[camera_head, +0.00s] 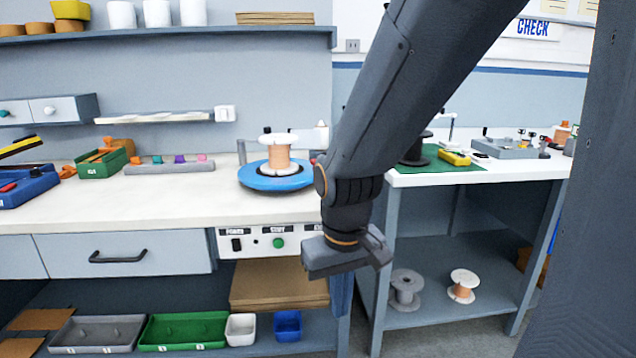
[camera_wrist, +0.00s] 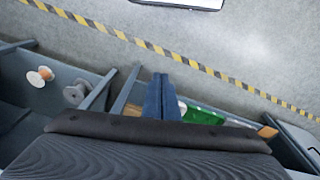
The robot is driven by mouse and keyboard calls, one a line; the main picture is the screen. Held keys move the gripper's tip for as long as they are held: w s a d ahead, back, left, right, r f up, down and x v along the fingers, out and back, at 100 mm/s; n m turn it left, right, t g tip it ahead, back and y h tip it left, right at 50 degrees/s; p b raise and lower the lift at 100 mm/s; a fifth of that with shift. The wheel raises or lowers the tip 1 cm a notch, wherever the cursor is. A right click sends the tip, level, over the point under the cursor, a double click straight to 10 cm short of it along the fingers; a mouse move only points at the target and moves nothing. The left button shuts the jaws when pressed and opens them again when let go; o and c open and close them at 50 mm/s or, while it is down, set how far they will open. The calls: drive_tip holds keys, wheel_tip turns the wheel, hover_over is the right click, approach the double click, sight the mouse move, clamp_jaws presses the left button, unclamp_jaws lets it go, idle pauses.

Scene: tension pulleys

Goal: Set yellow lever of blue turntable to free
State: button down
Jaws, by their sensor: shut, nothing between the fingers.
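The blue turntable (camera_head: 262,182) sits on the white bench top, left of my arm. A white spool wound with copper wire (camera_head: 279,158) stands upright on it. I cannot make out a yellow lever on the turntable; my arm and the spool may cover part of that area. My gripper (camera_head: 341,308) hangs pointing down in front of the bench's right end, lower than the turntable and apart from it. In the wrist view its two blue fingers (camera_wrist: 161,80) are together, with nothing between them.
A panel with a green button (camera_head: 278,243) is under the bench edge. Bins (camera_head: 185,331) fill the left lower shelf. A dark column covers the far right.

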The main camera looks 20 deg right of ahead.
drive_tip(key=w+d+r+n+t+p, duration=0.1)
drive_tip(key=w+d+r+t+p, duration=0.3)
drive_tip(key=w+d, duration=0.65)
drive_tip(key=w+d+r+n+t+p, duration=0.15)
drive_tip(key=w+d+t, duration=0.35)
drive_tip(key=w+d, duration=0.6)
drive_tip(key=s+d+r+n+t+y+p, duration=0.35)
drive_tip(key=s+t+y, duration=0.2)
drive_tip(key=y, duration=0.35)
drive_tip(key=a+p+x, duration=0.1)
drive_tip(key=p+x, duration=0.2)
drive_tip(key=x, duration=1.1)
drive_tip(key=shift+s+r+n, duration=0.2)
drive_tip(key=shift+s+n, duration=0.05)
drive_tip(key=shift+n, duration=0.05)
drive_tip(key=shift+w+a+r, duration=0.1)
drive_tip(key=shift+w+a, duration=0.45)
drive_tip(key=shift+w, duration=0.05)
drive_tip(key=shift+a, duration=0.1)
